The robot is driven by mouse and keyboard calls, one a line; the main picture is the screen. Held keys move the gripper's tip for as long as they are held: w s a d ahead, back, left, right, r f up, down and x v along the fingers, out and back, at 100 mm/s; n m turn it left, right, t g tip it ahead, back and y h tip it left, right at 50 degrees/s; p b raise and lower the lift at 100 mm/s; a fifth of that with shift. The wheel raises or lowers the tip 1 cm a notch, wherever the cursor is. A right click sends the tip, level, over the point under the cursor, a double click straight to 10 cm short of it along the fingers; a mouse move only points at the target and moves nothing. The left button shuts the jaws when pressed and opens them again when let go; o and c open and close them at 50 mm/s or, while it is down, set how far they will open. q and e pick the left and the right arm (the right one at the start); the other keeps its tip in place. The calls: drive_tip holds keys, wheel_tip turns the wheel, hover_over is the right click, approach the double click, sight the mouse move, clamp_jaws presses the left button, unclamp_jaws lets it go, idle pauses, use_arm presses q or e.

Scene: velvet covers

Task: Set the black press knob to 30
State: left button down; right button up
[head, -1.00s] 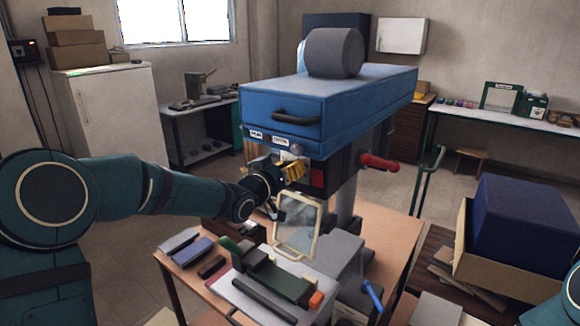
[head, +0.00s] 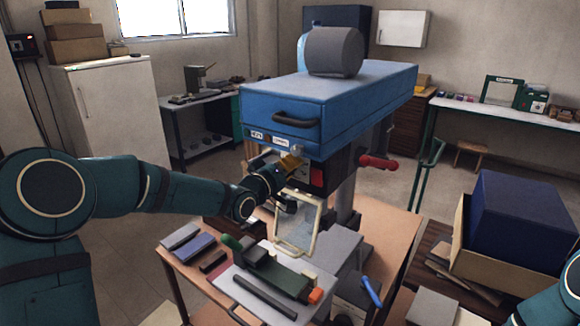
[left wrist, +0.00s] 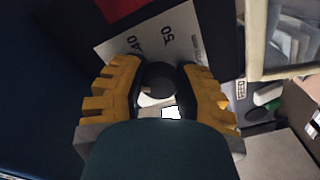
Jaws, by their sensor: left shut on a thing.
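My left gripper (head: 291,162) is at the front of the blue drill press (head: 330,108), just below its head. The left wrist view shows its two yellow fingers (left wrist: 156,90) shut on the black press knob (left wrist: 158,76), one on each side. A pale dial plate (left wrist: 150,40) lies behind the knob, with the numbers 40 and 50 readable above it. The rest of the scale is hidden by the fingers and the wrist, and I cannot tell where the knob points. My right gripper is out of view; only part of my right arm shows at the right edge.
A clear framed guard (head: 298,225) hangs just below the left gripper. A red handle (head: 378,162) sticks out right of the press. A vise (head: 275,272) and several small tools lie on the table below.

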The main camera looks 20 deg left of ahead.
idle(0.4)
use_arm(q)
drive_tip(key=c, duration=0.6)
unclamp_jaws()
drive_tip(key=v, duration=1.2)
